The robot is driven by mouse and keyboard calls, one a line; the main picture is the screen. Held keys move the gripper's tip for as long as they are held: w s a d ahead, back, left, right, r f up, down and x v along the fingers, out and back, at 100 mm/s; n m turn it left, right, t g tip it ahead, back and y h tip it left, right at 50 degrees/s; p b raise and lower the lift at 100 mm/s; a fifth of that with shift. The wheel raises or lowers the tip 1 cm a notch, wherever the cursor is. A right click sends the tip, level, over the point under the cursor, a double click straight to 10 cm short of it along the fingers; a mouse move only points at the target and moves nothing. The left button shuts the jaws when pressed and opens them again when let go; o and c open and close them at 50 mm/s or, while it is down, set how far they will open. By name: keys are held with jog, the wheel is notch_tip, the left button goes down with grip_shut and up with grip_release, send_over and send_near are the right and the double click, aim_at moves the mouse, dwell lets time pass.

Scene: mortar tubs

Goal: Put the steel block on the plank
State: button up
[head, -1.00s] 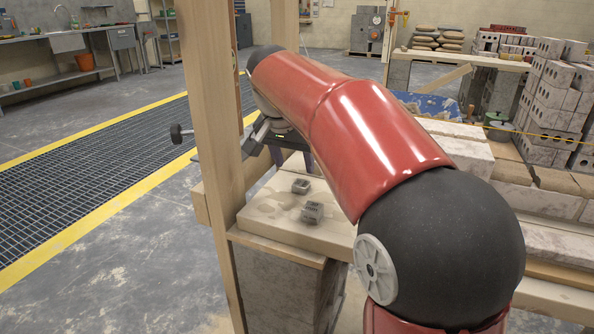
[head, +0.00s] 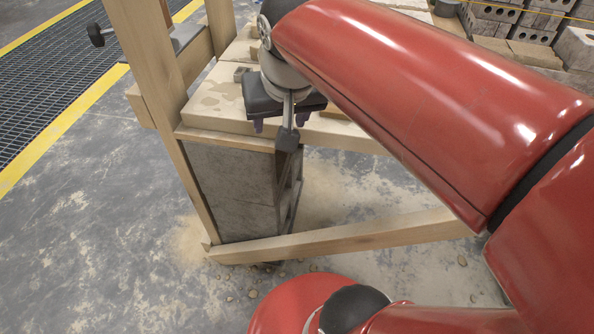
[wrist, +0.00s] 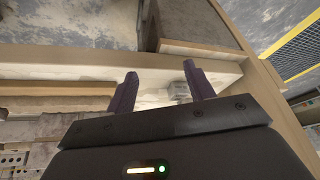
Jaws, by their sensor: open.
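My gripper (head: 281,121) is open, with its dark fingers pointing down near the front edge of a pale wooden plank (head: 215,113). In the wrist view my gripper's two fingers (wrist: 160,88) stand apart with nothing held between them. A small grey block (head: 243,74) lies on the plank behind and left of my gripper. In the wrist view a grey block (wrist: 177,91) shows on the pale surface, near the right finger and apart from it. I cannot tell which grey block is steel. My gripper may hide another block in the head view.
A wooden upright (head: 152,75) stands close to the left of my gripper. A grey block pillar (head: 232,190) supports the plank. A timber brace (head: 345,236) runs low across the front. Stacked bricks (head: 500,18) stand at the back right.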

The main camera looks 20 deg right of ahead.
jog(key=s+f+n, duration=0.2)
jog(key=s+f, duration=0.5)
jog(key=shift+s+f+t, duration=0.2)
jog(key=shift+f+t, duration=0.05)
jog(key=shift+t, duration=0.05)
